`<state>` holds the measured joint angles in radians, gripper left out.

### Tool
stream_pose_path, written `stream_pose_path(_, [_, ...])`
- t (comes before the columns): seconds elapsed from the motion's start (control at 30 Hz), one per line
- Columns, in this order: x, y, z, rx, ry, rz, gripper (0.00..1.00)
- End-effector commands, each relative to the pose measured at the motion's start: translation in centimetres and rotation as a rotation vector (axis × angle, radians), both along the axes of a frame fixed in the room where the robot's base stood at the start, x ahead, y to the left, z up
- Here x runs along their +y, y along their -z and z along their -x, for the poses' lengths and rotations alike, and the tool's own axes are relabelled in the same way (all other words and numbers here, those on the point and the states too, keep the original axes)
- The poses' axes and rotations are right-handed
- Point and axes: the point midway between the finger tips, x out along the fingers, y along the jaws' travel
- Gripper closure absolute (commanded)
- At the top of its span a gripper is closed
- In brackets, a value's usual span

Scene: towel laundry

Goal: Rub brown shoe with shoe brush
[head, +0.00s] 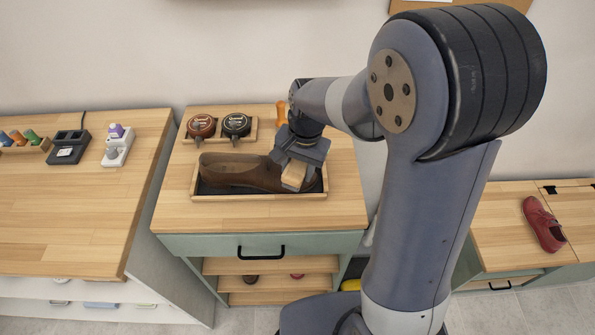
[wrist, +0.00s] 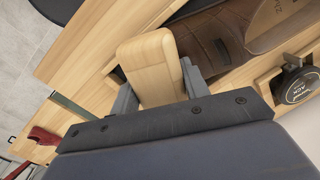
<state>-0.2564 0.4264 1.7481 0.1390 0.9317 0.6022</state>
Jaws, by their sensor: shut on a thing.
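The brown shoe (head: 232,171) lies lengthwise in a shallow dark-lined wooden tray (head: 255,196) on the cabinet top. My gripper (head: 297,167) points down over the tray's right end and is shut on the shoe brush (head: 294,177), a pale wooden block. In the wrist view the brush (wrist: 151,64) sits between the fingers of my gripper (wrist: 157,83), and its bristles are hidden. The brown shoe (wrist: 210,44) is right beside the brush there. I cannot tell whether they touch. My gripper hides the shoe's right end in the head view.
Two round polish tins (head: 201,126) (head: 236,125) stand in a wooden holder behind the tray. An orange item (head: 281,112) stands behind my gripper. A red shoe (head: 543,224) lies on the right bench. The cabinet top in front of the tray is clear.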

Motion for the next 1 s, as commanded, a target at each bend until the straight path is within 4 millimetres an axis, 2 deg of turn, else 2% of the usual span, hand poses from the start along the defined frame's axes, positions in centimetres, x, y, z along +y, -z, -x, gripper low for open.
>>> stream_pose_path(0.57, [-0.3, 0.2, -3.5, -0.005, 0.003, 0.0, 0.75])
stream_pose_path(0.73, [-0.3, 0.2, -3.0, -0.006, 0.002, 0.001, 0.75])
stream_pose_path(1.0, [-0.1, 0.0, -0.5, -0.001, 0.0, 0.0, 0.75])
